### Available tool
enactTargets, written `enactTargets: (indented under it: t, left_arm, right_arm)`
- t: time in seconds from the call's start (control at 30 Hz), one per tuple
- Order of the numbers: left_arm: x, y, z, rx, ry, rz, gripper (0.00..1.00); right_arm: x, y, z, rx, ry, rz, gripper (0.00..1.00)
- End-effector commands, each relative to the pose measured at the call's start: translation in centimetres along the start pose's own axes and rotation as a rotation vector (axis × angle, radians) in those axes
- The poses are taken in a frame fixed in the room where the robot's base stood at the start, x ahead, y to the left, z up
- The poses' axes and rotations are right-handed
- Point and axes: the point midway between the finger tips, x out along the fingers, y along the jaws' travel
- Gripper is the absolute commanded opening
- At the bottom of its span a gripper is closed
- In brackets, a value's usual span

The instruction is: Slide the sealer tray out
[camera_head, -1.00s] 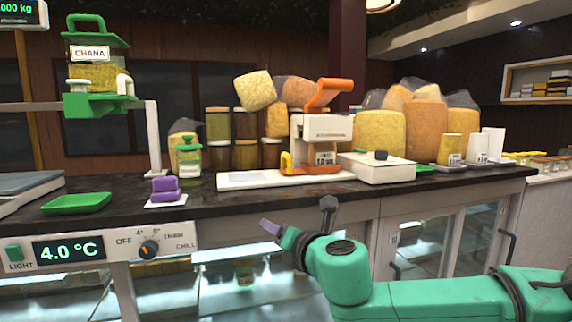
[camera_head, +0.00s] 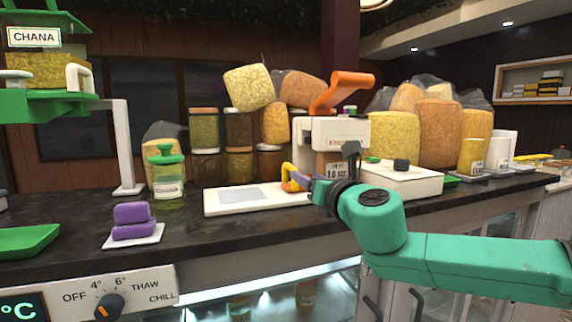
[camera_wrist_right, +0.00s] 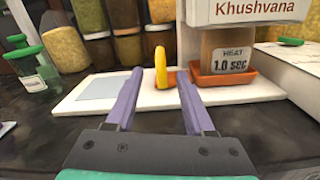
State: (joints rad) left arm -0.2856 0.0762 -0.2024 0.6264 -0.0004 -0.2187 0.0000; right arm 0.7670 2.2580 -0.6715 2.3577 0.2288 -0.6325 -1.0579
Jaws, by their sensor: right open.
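The sealer (camera_head: 330,130) is a white machine with a raised orange lever, standing on the counter. It also shows in the right wrist view (camera_wrist_right: 235,12). Its orange tray (camera_wrist_right: 245,88) sits low in the machine, below the "HEAT 1.0 SEC" label. An upright yellow handle (camera_wrist_right: 161,68) stands at the tray's left side; it also shows in the head view (camera_head: 287,176). My right gripper (camera_wrist_right: 160,76) is open, its purple fingers pointing at the handle. In the wrist view the handle appears between the fingertips; I cannot tell whether it is within them. My left gripper is not in view.
A white board (camera_head: 222,206) lies left of the sealer. A white box (camera_head: 405,182) stands at its right. Jars and filled bags stand behind. A green-lidded chana jar (camera_head: 167,178) and purple blocks (camera_head: 132,220) are further left. The dark counter front (camera_head: 210,235) is clear.

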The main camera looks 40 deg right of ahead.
Motion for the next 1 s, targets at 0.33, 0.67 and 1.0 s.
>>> enactTargets:
  t: [0.33,0.67,1.0]
  left_arm:
    - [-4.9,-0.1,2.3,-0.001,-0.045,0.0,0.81]
    - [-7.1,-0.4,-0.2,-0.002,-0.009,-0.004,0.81]
    - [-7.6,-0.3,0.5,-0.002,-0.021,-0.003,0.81]
  right_arm:
    - [8.1,0.3,0.5,0.005,0.008,0.003,0.53]
    - [11.4,-0.2,0.2,-0.003,0.002,-0.006,0.53]
    - [12.5,-0.1,-0.1,0.002,0.001,-0.002,0.53]
